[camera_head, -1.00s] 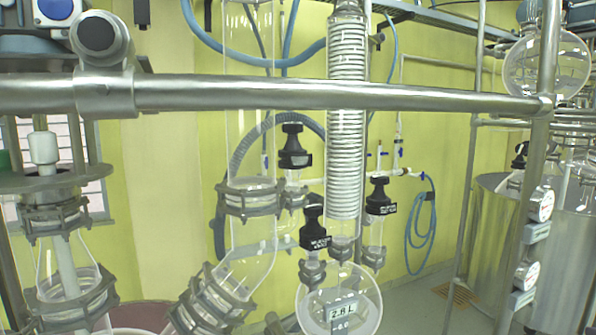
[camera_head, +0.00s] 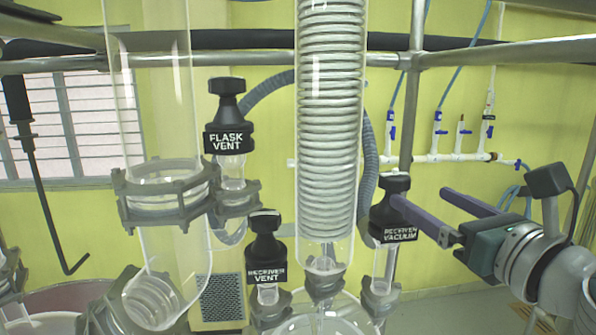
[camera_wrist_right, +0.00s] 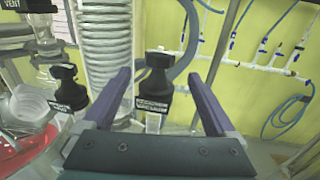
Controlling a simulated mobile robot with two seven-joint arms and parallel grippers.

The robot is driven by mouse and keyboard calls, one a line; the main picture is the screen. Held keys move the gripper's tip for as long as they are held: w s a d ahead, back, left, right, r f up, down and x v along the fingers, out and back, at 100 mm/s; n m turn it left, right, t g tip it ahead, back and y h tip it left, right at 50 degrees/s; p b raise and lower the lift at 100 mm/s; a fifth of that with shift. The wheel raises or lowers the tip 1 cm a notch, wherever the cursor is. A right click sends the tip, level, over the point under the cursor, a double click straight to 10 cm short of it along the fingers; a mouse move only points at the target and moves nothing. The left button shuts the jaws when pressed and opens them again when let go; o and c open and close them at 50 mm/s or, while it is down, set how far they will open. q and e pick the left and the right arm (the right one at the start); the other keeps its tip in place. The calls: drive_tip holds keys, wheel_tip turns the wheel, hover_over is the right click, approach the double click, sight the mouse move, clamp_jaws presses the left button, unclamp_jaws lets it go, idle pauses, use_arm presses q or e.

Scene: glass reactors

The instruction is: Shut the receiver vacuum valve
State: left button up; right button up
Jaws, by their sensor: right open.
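The receiver vacuum valve (camera_head: 394,212) is a black knob with a white "RECEIVER VACUUM" label on a glass stem, right of the coiled condenser. My right gripper (camera_head: 419,198) comes in from the right with its two purple fingers open. The near fingertip is close against the valve's right side in the head view; I cannot tell whether it touches. In the right wrist view the valve (camera_wrist_right: 155,82) stands upright in the gap between the spread fingers (camera_wrist_right: 158,76), apparently just ahead of the tips. My left gripper is not in view.
Similar black valves stand nearby: receiver vent (camera_head: 266,248) and flask vent (camera_head: 229,128). The glass coil condenser (camera_head: 330,110) is just left of the receiver vacuum valve. A metal rail (camera_head: 500,53) crosses above. White piping with blue taps (camera_head: 440,157) runs along the back wall.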

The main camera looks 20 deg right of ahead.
sight(403, 186)
drive_tip(key=w, duration=0.9)
drive_tip(key=shift+d, duration=0.3)
drive_tip(key=shift+c, duration=0.3)
drive_tip(key=shift+r, duration=0.1)
drive_tip(key=c, duration=1.3)
